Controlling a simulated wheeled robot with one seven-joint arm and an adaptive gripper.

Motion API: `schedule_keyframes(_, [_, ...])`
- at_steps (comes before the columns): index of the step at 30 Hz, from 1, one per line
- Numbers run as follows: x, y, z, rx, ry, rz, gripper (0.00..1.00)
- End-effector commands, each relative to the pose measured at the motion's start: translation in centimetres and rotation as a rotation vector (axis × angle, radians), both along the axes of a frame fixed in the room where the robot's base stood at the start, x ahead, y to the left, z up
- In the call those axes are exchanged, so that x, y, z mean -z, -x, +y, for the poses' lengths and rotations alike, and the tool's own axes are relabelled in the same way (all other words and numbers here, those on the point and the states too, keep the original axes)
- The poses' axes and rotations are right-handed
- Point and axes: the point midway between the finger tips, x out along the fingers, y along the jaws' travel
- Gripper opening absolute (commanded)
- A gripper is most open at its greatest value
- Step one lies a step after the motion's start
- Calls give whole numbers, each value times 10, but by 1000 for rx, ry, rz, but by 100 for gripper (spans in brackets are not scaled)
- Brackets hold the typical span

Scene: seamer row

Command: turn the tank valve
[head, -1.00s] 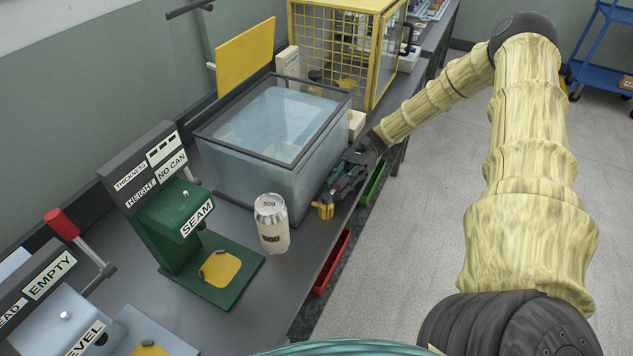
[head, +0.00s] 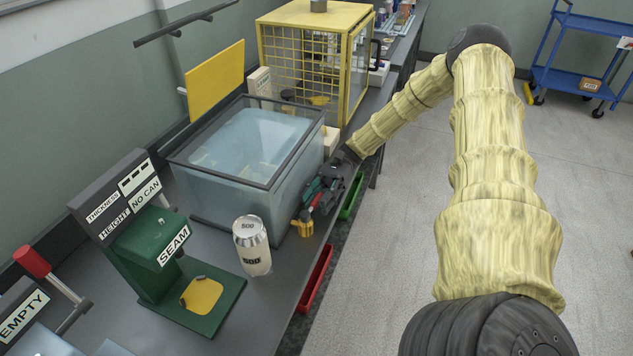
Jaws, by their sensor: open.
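The clear water tank (head: 195,188) stands on the grey bench, with a dark frame around its rim. The tank valve (head: 303,226), a small brass-yellow fitting, is low beside the tank's near right corner. A small red part (head: 316,200) shows just behind it, perhaps its handle. My gripper (head: 318,195) is open, low along the tank's right side, with its fingers close to the red part. Whether they touch it is too small to tell. My gripper partly hides that area.
A silver-topped can (head: 252,246) marked 500 stands left of the valve. A green seam gauge (head: 153,245) is farther left. A yellow mesh cage (head: 300,50) stands behind the tank. Red (head: 315,280) and green (head: 351,197) bins hang at the bench edge.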

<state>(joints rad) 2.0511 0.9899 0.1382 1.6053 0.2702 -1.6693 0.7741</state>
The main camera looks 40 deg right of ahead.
Motion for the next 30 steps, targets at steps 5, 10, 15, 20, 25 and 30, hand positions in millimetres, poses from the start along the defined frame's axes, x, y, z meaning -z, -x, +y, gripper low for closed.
schedule_keyframes(5, [1, -9, -23, 1, 3, 0, 41])
schedule_keyframes(10, [1, -21, -53, 1, 4, 1, 41])
schedule_keyframes(15, [1, -32, -80, 2, 3, 0, 41])
schedule_keyframes(20, [1, -38, -97, 1, 1, 1, 41])
schedule_keyframes(25, [1, -41, -106, 0, 0, 0, 41])
schedule_keyframes(30, [1, -42, -107, 0, 0, 0, 41])
